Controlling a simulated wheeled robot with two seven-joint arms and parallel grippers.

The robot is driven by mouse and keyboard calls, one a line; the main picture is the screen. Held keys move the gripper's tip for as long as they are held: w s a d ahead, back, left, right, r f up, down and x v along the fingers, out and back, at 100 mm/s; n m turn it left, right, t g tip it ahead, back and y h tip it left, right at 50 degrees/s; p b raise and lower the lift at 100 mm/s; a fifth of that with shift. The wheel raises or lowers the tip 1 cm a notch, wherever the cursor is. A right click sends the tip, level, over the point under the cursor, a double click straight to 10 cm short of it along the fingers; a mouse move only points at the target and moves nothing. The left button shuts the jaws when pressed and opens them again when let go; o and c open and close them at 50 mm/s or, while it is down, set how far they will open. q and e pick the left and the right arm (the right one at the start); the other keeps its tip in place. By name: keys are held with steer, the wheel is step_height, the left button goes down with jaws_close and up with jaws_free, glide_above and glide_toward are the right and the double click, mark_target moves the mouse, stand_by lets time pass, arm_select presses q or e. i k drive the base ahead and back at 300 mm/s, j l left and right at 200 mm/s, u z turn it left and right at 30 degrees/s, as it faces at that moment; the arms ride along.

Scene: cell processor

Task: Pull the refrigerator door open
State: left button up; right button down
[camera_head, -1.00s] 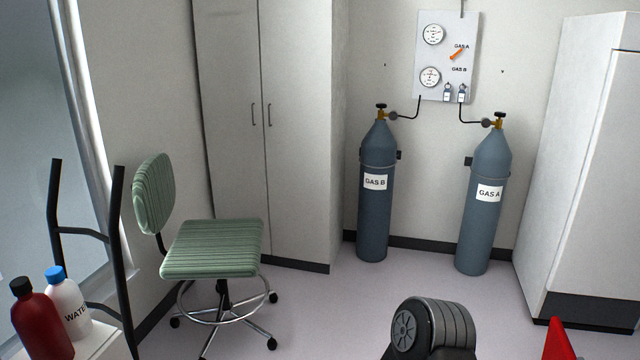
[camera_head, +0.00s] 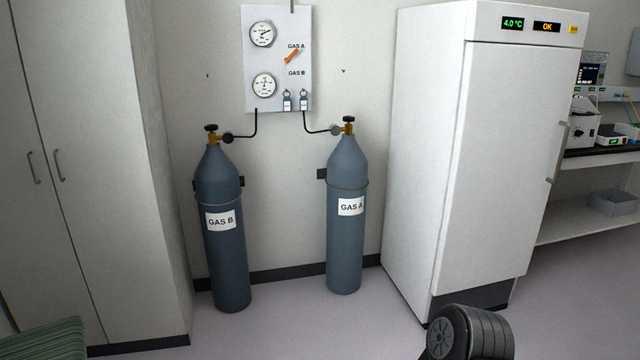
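The refrigerator (camera_head: 490,150) is a tall white cabinet right of centre in the head view. Its door (camera_head: 505,165) is shut. A display on its top panel reads 4.0 °C and OK (camera_head: 527,25). The door's vertical handle (camera_head: 558,152) is on the door's right edge. A dark grey ribbed round part, which looks like a piece of my arm, shows at the bottom edge in front of the refrigerator. Neither of my grippers is in view.
Two blue-grey gas cylinders, GAS B (camera_head: 225,235) and GAS A (camera_head: 346,220), stand against the wall left of the refrigerator, below a gauge panel (camera_head: 277,60). A tall cabinet (camera_head: 90,170) is at left. A bench (camera_head: 600,150) with instruments is at right. The floor in front is clear.

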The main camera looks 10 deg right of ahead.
mark_target(513, 129)
steer(key=i+l+z, duration=0.2)
steer(key=i+z, duration=0.2)
steer(key=i, duration=0.15)
steer(key=i+z, duration=0.4)
steer(key=i+j+z, duration=0.15)
steer(key=i+z, duration=0.25)
steer(key=i, duration=0.25)
steer(key=i+j+z, duration=0.4)
steer(key=i, duration=0.15)
steer(key=i+l+z, duration=0.25)
steer(key=i+z, duration=0.2)
steer(key=i+l+z, duration=0.1)
steer(key=i+z, duration=0.35)
steer(key=i+j+z, duration=0.1)
steer(key=i+z, duration=0.35)
steer(key=i+l+z, duration=0.1)
steer(key=i, duration=0.4)
